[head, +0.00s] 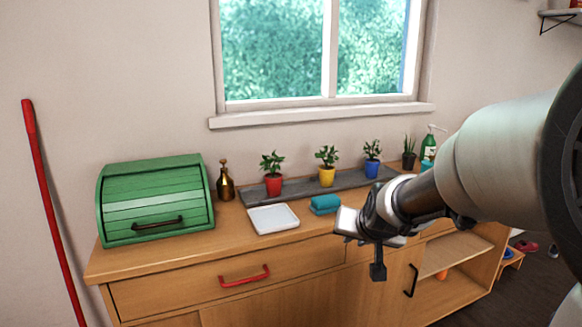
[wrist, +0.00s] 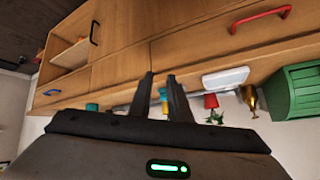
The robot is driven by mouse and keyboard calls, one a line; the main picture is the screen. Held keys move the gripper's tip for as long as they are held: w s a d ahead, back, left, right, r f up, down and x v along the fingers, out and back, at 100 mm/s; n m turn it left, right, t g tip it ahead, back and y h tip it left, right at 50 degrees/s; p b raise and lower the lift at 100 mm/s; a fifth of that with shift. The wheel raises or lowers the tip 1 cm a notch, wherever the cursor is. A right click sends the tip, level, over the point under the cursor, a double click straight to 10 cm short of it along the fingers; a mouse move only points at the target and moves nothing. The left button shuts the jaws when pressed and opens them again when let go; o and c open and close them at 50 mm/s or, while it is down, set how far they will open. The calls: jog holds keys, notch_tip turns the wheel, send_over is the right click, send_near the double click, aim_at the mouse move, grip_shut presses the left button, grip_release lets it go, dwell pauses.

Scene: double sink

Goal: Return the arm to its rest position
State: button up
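My gripper (head: 352,228) is in the right half of the head view, held in the air in front of the wooden cabinet, with my arm reaching in from the right edge. In the wrist view, which shows the room upside down, its two dark fingers (wrist: 160,76) stand parallel and a little apart. Background shows through the gap and nothing is held between them. My gripper appears apart from the cabinet (head: 190,258) and everything on it.
On the cabinet top are a green bread box (head: 150,203), a brass sprayer (head: 225,183), a white tray (head: 272,218), folded teal cloths (head: 325,204) and several potted plants on a grey strip (head: 297,187). A red pole (head: 50,205) leans at left. Open air surrounds my gripper.

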jog(key=s+r+n+g, duration=0.3)
jog(key=s+g, duration=0.1)
jog(key=s, duration=2.4)
notch_tip(320, 180, up, 28)
jog(key=p, duration=2.8)
jog(key=shift+w+a, duration=0.25)
jog(key=shift+w, duration=0.15)
jog(key=shift+d, duration=0.1)
